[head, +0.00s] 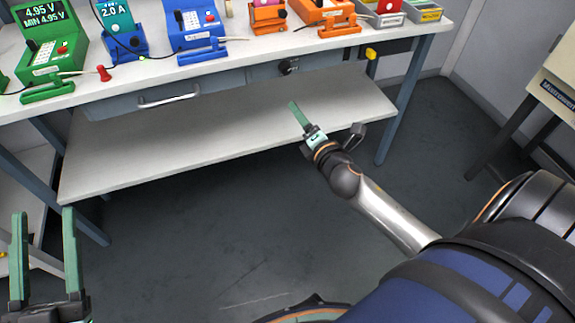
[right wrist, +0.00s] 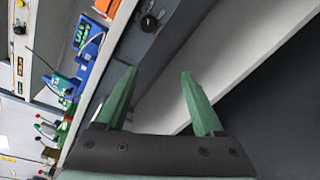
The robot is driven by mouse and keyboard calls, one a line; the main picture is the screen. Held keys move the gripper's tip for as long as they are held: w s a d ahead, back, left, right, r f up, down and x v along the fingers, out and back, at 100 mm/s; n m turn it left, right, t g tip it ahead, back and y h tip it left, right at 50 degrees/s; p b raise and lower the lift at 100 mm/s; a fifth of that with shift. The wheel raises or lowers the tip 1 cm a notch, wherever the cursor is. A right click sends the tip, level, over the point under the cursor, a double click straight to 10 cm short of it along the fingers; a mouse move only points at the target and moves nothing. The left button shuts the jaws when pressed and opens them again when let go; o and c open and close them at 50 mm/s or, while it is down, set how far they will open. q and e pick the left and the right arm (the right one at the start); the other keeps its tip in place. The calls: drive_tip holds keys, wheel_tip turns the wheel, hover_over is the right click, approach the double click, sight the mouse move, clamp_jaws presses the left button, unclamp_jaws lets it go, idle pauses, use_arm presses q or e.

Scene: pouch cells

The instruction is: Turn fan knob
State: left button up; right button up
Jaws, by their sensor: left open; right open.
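A black round knob (head: 288,66) sits on a dark panel under the bench top's front edge; I take it for the fan knob. It also shows near the top of the right wrist view (right wrist: 149,22). My right gripper (head: 296,106) is in front of and below the knob, apart from it, with green fingers. In the right wrist view its two fingers (right wrist: 158,82) are spread with nothing between them. My left gripper (head: 43,212) is open and empty at the lower left, far from the knob.
The bench top (head: 225,58) carries several coloured instruments, including a green meter (head: 50,45) and a blue one (head: 195,30). A drawer handle (head: 168,99) is left of the knob. A lower shelf (head: 200,130) lies beneath. A yellow button (head: 371,53) is to the right.

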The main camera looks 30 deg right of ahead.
use_arm(q)
wheel_tip(320, 180, up, 8)
drive_tip(key=p, duration=0.7)
use_arm(e)
drive_tip(key=s+a+f+m+g+y, duration=0.3)
drive_tip(key=s+a+f+m, duration=0.3)
drive_tip(key=s+a+m, duration=0.5)
drive_tip(key=shift+s+a+f+m+g+y, duration=0.15)
drive_tip(key=shift+a+f+m+g+y, duration=0.2)
drive_tip(key=shift+g, duration=0.55)
use_arm(q)
drive_tip(key=shift+r, duration=0.1)
use_arm(e)
drive_tip(key=shift+d+r, duration=0.1)
drive_tip(key=shift+d, duration=0.05)
